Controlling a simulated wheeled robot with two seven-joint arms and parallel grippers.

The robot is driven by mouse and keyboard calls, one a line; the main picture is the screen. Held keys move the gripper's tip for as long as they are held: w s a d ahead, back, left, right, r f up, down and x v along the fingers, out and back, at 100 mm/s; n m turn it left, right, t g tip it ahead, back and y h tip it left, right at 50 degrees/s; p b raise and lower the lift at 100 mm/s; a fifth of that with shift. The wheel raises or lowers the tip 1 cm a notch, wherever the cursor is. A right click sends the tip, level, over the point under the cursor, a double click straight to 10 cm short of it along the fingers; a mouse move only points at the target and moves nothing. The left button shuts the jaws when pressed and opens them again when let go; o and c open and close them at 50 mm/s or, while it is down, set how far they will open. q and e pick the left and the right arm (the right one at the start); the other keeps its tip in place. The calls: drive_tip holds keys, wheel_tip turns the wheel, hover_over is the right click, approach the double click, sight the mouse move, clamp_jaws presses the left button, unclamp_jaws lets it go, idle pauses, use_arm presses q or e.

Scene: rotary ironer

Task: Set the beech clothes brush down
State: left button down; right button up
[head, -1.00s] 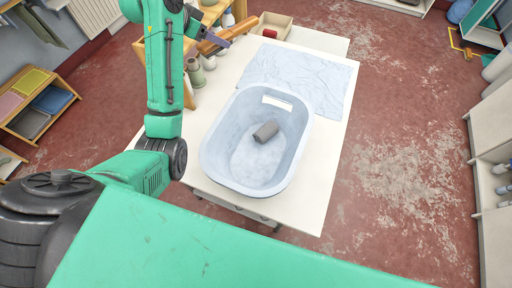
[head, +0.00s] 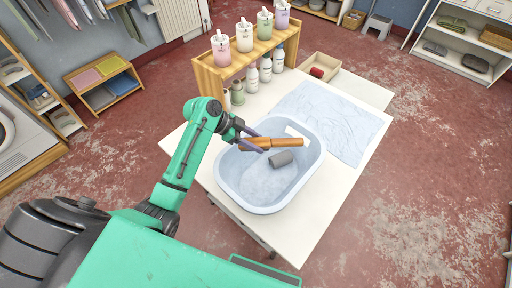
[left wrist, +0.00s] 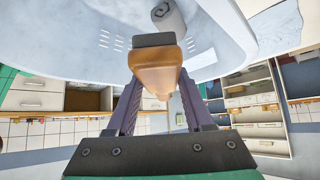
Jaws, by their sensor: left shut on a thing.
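The beech clothes brush (head: 285,142) is orange-brown wood with a darker end. My left gripper (head: 262,144) is shut on it and holds it over the pale blue tub (head: 240,199), near the tub's far side. In the left wrist view the brush (left wrist: 156,68) sits between the two purple fingers of the left gripper (left wrist: 155,95), with a dark grey strip at its end. A grey rolled cloth (head: 281,159) lies inside the tub, and it also shows in the left wrist view (left wrist: 168,18). My right gripper is not in view.
The tub stands on a white table (head: 300,226). A light blue cloth (head: 332,120) lies flat behind it to the right. A wooden rack (head: 205,72) with several bottles stands at the back left. A beige box (head: 318,75) holds a red item.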

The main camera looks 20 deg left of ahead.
use_arm(q)
wheel_tip(320, 180, down, 5)
drive_tip(key=shift+w+a+r, duration=0.1)
drive_tip(key=shift+r, duration=0.1)
drive_tip(key=shift+f+b, duration=0.3)
drive_tip(key=shift+f, duration=0.3)
drive_tip(key=shift+c, duration=1.4)
unclamp_jaws()
